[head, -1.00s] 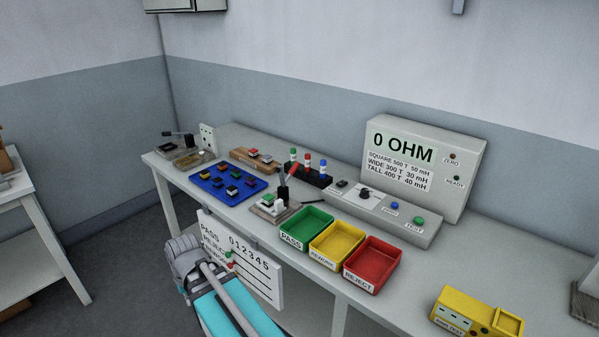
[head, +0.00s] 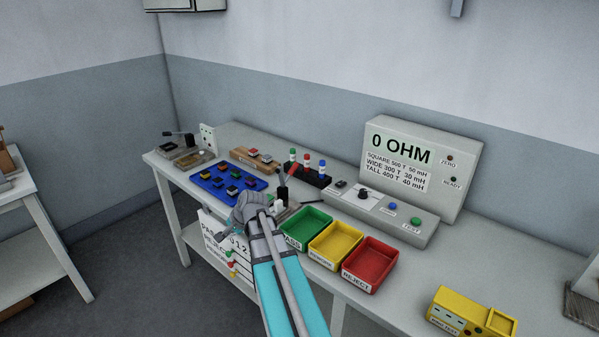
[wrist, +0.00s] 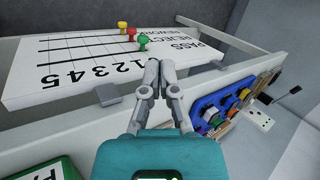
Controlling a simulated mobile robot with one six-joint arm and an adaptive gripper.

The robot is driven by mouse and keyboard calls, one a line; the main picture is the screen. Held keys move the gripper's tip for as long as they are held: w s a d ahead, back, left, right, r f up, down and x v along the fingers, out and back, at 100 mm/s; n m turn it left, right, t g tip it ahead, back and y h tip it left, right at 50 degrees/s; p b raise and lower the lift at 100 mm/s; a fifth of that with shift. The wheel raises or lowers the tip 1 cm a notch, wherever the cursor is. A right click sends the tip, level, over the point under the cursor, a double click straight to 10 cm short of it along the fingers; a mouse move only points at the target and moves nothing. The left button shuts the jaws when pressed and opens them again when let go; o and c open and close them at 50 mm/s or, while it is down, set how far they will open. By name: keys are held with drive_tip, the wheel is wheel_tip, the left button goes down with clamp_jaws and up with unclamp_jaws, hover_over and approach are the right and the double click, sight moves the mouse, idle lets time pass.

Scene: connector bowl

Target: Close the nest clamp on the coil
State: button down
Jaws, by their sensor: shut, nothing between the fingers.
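The nest clamp (head: 283,192) stands on the bench left of the green bin, its red-tipped lever (head: 291,170) raised at a slant. The coil in the nest is hidden behind my arm in the head view now. My gripper (head: 226,236) is at the bench's front edge, in front of the nest and above the tally board. In the wrist view my gripper (wrist: 161,64) is shut and empty, its fingertips together over the board's edge. The nest clamp is not clearly seen in the wrist view.
Green (head: 305,228), yellow (head: 335,246) and red (head: 370,264) bins stand right of the nest. A blue tray (head: 250,198) of coils lies to its left. The tally board (wrist: 70,62) with coloured pegs hangs off the bench front. The meter (head: 470,170) reads 0 OHM.

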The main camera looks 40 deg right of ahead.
drive_tip(key=d+r+m, duration=0.1)
drive_tip(key=d, duration=0.2)
drive_tip(key=d+r+m+t, duration=0.1)
drive_tip(key=d+m, duration=0.1)
drive_tip(key=d, duration=0.1)
drive_tip(key=w+d+m+t, duration=0.1)
drive_tip(key=d, duration=0.2)
drive_tip(key=shift+d+r+h+p, duration=0.3)
drive_tip(key=shift+r+h+p, duration=0.1)
drive_tip(key=d+r+m, duration=0.1)
drive_tip(key=d+m, duration=0.1)
drive_tip(key=d, duration=0.1)
drive_tip(key=d+r+m+t+h, duration=0.1)
drive_tip(key=d, duration=0.3)
drive_tip(key=s+d+r+m+t, duration=0.1)
drive_tip(key=d+m, duration=0.1)
drive_tip(key=d, duration=0.2)
drive_tip(key=shift+s+d+r+m+p, duration=0.1)
drive_tip(key=shift+m+p, duration=0.2)
drive_tip(key=shift+p, duration=0.1)
drive_tip(key=s+d+m+t+h+b, duration=0.1)
drive_tip(key=s+d+m+h, duration=0.1)
drive_tip(key=d, duration=0.5)
drive_tip(key=s+d+m+t+h+b, duration=0.1)
drive_tip(key=s+d+m+h+b, duration=0.1)
drive_tip(key=d+m, duration=0.3)
drive_tip(key=s+d, duration=0.1)
drive_tip(key=d, duration=0.2)
drive_tip(key=shift+d+r, duration=0.2)
drive_tip(key=shift+d, duration=0.05)
